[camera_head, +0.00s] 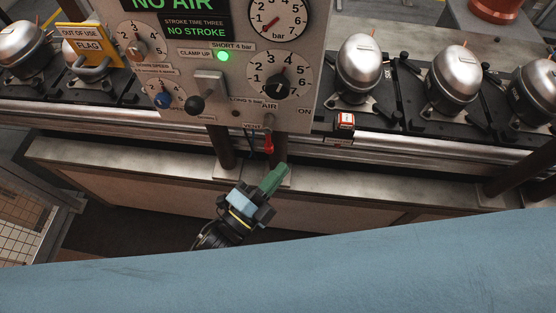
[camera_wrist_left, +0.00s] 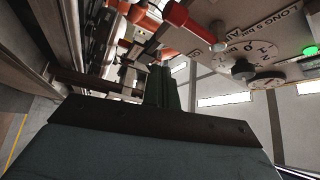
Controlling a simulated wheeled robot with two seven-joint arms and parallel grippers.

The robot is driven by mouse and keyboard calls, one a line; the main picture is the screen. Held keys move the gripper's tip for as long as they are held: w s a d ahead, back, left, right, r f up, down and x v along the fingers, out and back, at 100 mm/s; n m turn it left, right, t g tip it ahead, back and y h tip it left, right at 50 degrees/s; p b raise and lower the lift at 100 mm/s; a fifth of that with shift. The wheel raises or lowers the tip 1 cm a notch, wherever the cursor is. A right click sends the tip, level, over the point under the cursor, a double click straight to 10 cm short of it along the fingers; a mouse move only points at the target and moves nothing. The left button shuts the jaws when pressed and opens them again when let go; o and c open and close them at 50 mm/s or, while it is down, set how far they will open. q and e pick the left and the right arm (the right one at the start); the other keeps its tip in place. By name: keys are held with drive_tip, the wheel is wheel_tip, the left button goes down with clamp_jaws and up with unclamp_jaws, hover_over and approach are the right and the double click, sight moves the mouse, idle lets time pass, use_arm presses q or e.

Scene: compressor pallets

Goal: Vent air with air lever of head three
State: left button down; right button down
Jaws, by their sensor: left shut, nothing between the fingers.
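The control panel (camera_head: 235,50) for head three hangs in the middle of the head view. Its screens read NO AIR and STROKE TIME THREE, NO STROKE. A red lever (camera_head: 268,143) hangs under its lower edge, by the VENT label. A red handle, perhaps the same lever, shows near the top of the left wrist view (camera_wrist_left: 187,20). My left gripper (camera_head: 273,179) has green fingers, shut and empty. It is below the red lever and appears apart from it. In the left wrist view its fingers (camera_wrist_left: 162,84) point up toward the red parts. My right gripper is out of view.
A dial with a black knob (camera_head: 278,89), a black ball lever (camera_head: 196,104) and a lit green lamp (camera_head: 223,56) are on the panel. Silver compressors (camera_head: 362,65) stand on black pallets both sides. A metal ledge (camera_head: 400,187) runs below. An OUT OF USE flag (camera_head: 88,45) stands left.

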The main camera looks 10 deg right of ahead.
use_arm(q)
drive_tip(key=r+v, duration=0.1)
drive_tip(key=v, duration=0.5)
drive_tip(key=shift+a+b, duration=0.3)
drive_tip(key=shift+a, duration=0.15)
drive_tip(key=shift+s+r, duration=0.1)
drive_tip(key=shift+r, duration=0.05)
